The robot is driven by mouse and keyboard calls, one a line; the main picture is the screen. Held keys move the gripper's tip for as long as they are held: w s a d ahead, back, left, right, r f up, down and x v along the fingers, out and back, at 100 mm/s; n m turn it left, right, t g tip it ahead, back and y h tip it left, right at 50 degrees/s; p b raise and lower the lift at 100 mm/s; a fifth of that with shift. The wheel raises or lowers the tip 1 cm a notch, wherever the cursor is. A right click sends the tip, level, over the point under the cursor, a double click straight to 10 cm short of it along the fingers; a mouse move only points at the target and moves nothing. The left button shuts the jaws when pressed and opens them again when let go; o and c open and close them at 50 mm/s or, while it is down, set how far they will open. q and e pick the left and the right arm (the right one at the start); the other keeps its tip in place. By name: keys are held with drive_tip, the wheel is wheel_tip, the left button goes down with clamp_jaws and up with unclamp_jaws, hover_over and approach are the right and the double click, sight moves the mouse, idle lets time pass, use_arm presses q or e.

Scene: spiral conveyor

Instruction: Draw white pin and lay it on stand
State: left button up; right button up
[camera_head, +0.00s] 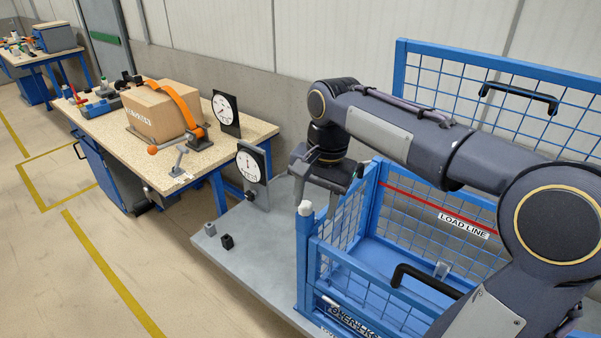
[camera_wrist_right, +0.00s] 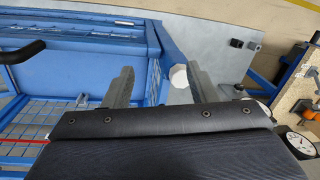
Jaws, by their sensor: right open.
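The white pin (camera_head: 305,208) shows as a white head on top of the blue corner post of a wire-mesh cage. Any shaft below the head is hidden. It also shows in the right wrist view (camera_wrist_right: 179,76), between the two finger lines and nearer the right-hand finger. My right gripper (camera_head: 319,194) is open and empty, with its fingers pointing down close by the pin's head. Contact cannot be made out. Two small blocks, one grey (camera_head: 210,228) and one black (camera_head: 227,241), stand apart on the grey platform; I cannot tell whether they form the stand. My left gripper is out of view.
The blue cage (camera_head: 368,225) has mesh walls, black handles and a red load line. Its raised mesh lid (camera_head: 425,75) stands behind my right arm. A workbench (camera_head: 105,130) holds a strapped carton (camera_head: 160,110). Two dials stand near the platform. The platform (camera_head: 250,222) is mostly clear around the blocks.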

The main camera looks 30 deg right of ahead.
sight(305, 204)
drive_tip(key=w, duration=0.1)
drive_tip(key=w+m, duration=0.1)
drive_tip(key=w+r+m, duration=0.1)
drive_tip(key=w, duration=0.1)
drive_tip(key=shift+d+g+h, duration=0.15)
drive_tip(key=shift+g+h, duration=0.25)
drive_tip(key=shift+w+m, duration=0.2)
drive_tip(key=shift+m, duration=0.1)
wheel_tip(305, 204, down, 8)
drive_tip(key=shift+d+r, duration=0.1)
drive_tip(key=shift+r, duration=0.05)
drive_tip(key=c, duration=0.9)
drive_tip(key=o, duration=0.9)
